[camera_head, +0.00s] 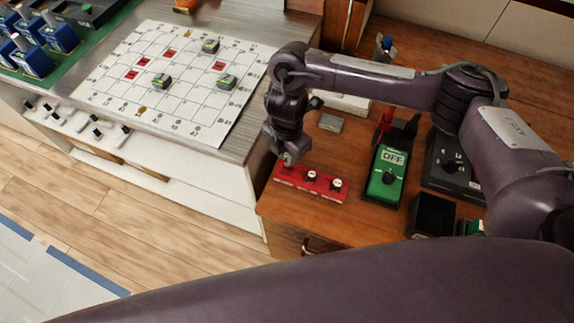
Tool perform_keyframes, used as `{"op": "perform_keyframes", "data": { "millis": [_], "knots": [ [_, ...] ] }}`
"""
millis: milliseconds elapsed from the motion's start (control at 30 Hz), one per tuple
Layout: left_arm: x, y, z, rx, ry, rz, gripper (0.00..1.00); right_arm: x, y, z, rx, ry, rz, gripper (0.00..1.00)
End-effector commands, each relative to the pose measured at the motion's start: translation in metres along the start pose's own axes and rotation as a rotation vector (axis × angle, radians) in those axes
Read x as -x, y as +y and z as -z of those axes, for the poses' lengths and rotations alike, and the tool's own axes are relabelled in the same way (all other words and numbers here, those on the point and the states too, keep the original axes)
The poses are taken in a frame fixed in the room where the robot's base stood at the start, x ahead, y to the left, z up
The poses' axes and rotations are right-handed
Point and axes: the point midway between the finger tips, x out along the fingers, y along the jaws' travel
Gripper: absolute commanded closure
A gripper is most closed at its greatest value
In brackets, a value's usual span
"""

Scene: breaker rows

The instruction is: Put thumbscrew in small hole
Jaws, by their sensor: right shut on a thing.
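A red block (325,191) lies near the front left corner of the wooden table. Two pale-topped thumbscrews stand on it, one near the middle (311,175) and one at the right end (336,184). My right gripper (289,162) points down over the left end of the block. It is shut on a thumbscrew, which its fingers mostly hide. The hole under the fingers is hidden, and I cannot tell whether the thumbscrew's tip is in it. My left gripper is not in view.
A green meter (384,176) reading "OFF" and a black box with a knob (451,165) stand right of the block. A small grey block (331,122) lies behind. A white grid board (178,80) lies on the counter at left, across a gap.

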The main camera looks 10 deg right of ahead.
Motion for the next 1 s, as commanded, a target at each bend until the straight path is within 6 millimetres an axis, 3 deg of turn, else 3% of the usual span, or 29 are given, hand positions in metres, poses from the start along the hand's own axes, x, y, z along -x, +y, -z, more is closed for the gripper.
{"op": "perform_keyframes", "data": {
  "millis": [500,867,900,1000],
  "knots": [
    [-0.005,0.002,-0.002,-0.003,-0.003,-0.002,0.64,-0.053,0.000,0.000,0.000,0.001,0.000,1.00],
    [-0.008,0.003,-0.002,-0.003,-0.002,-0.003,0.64,-0.058,0.001,0.000,0.000,0.000,-0.002,1.00],
    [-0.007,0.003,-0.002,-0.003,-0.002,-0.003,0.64,-0.057,0.001,0.000,0.000,0.000,-0.002,0.79],
    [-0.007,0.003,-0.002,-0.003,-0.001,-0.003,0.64,-0.056,0.001,0.000,0.000,0.000,-0.002,0.66]
  ]
}}
